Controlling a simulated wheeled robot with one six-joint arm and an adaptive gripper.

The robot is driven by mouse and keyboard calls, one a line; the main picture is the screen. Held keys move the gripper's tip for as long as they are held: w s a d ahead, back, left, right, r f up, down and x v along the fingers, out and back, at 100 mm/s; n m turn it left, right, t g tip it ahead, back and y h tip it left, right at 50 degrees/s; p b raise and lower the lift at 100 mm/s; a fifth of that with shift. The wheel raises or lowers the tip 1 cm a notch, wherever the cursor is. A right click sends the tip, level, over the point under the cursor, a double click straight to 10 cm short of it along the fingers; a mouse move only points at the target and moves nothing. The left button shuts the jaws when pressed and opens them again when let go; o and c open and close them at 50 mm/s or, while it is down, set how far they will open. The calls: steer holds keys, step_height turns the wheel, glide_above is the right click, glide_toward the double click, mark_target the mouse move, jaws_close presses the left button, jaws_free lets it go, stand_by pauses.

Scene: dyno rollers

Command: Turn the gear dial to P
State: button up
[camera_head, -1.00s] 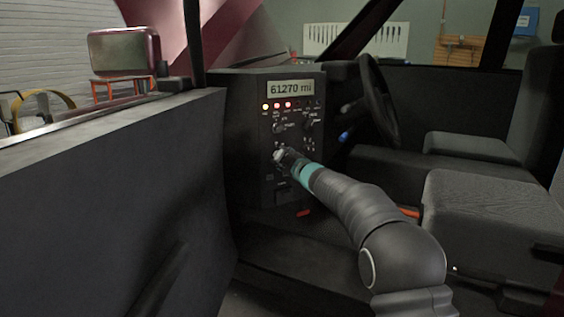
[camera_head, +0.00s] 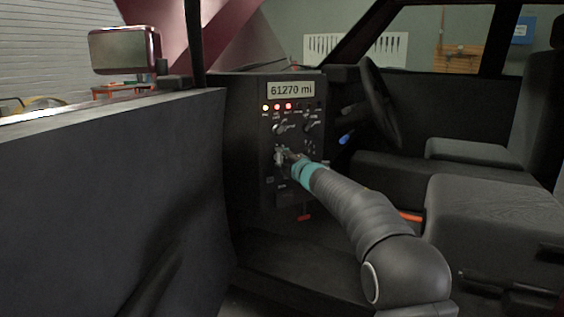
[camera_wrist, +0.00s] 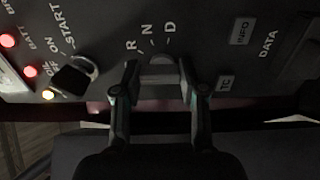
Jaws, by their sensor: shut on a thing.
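The gear dial (camera_wrist: 159,70) is on the dark dashboard panel, with the letters R, N and D printed around it in the wrist view. My gripper (camera_wrist: 158,82) has one finger on each side of the dial and is shut on it. The P mark is not visible, and I cannot tell which letter the dial points to. In the head view my gripper (camera_head: 282,156) is at the lower left of the panel (camera_head: 262,185), and it covers most of the dial.
An ignition knob (camera_wrist: 75,76) marked OFF, ON and START is left of my gripper in the wrist view. A door (camera_head: 110,190) stands at left, with seats (camera_head: 490,220) and a steering wheel (camera_head: 380,105) at right.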

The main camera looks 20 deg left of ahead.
stand_by(0.5)
steer(key=o, duration=1.1)
steer(key=shift+o, duration=0.2)
steer(key=shift+s+d, duration=0.1)
steer(key=v, duration=1.1)
steer(key=shift+s+d, duration=0.2)
steer(key=shift+d, duration=0.15)
